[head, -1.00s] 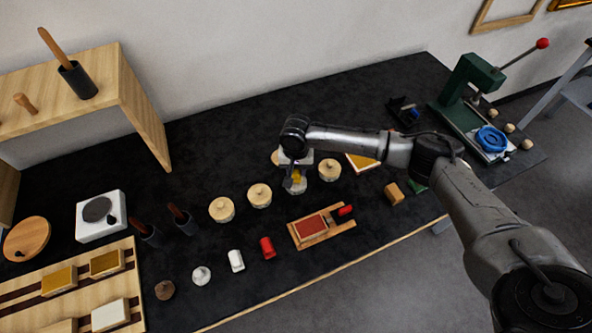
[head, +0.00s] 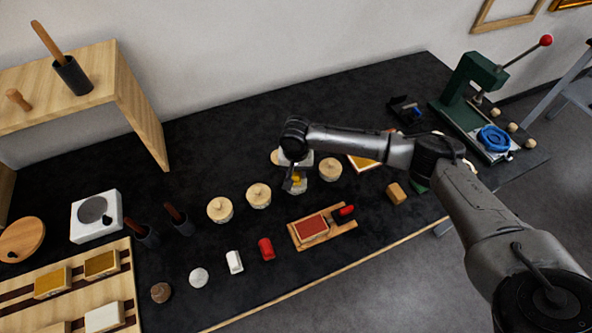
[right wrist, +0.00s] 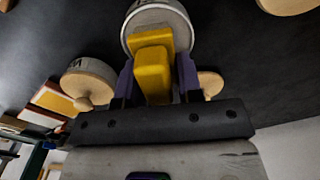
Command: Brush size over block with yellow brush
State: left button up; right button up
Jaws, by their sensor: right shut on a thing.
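My right gripper (head: 295,181) is shut on the yellow brush (right wrist: 153,72), which stands between its fingers in the right wrist view. The brush is at a pale round jar (right wrist: 160,18) that has no lid on it; the jar also shows below the gripper in the head view (head: 297,189). The brush's tip is hidden, so I cannot tell how deep it reaches. A block with a red top (head: 311,227) sits in a wooden holder (head: 335,233) in front of the jar. My left gripper is out of view.
Lidded jars (head: 220,209), (head: 258,195), (head: 330,169) stand in a row on the dark bench. Red (head: 266,249) and white (head: 234,262) small pieces lie in front. A green press (head: 474,90) stands at right. Bench between row and holder is clear.

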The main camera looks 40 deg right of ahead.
jog(key=shift+f, duration=0.5)
dwell(0.6)
dwell(0.5)
dwell(0.6)
jog(key=shift+f+p, duration=0.1)
jog(key=shift+p, duration=0.35)
jog(key=shift+f, duration=0.1)
dwell(1.1)
jog(key=shift+p, duration=0.3)
dwell(0.3)
